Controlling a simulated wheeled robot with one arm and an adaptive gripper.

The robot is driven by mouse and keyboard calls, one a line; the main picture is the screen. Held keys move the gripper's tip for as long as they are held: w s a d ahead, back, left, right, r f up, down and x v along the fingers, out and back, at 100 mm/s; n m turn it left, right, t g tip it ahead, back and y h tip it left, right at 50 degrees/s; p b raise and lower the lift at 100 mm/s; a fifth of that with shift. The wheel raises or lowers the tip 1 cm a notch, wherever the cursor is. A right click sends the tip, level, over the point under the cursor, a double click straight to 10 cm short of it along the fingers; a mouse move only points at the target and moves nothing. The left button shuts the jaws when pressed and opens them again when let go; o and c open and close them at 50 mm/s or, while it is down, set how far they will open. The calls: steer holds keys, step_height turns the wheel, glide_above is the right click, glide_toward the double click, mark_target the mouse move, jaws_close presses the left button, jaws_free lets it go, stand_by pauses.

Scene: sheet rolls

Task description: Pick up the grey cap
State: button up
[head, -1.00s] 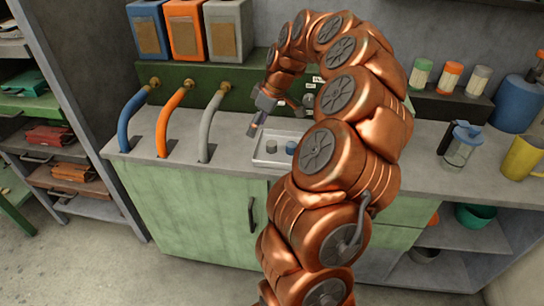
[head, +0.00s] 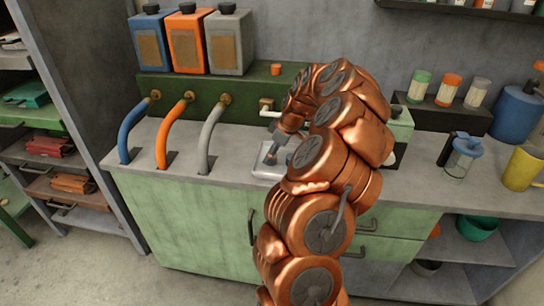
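A shallow light metal tray (head: 262,172) sits on the counter, left of my copper arm. My gripper (head: 270,158) points down over the tray, with its fingertips low at the tray's inside. It is small and partly covered by my arm, so I cannot tell whether it is open or shut. I cannot make out the grey cap; the gripper and arm cover much of the tray.
Blue (head: 150,42) and orange (head: 187,42) canisters stand beside the grey one. Blue, orange and grey hoses (head: 210,135) rise from the counter at left. A small orange cap (head: 275,69) sits on the green ledge. A glass jar (head: 461,160) and yellow mug (head: 523,168) stand right.

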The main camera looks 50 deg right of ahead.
steer(key=shift+w+a+f, duration=0.15)
steer(key=shift+w+f, duration=0.1)
steer(key=shift+f, duration=0.4)
steer(key=c, duration=1.1)
steer(key=shift+o, duration=0.2)
steer(key=shift+r, duration=0.15)
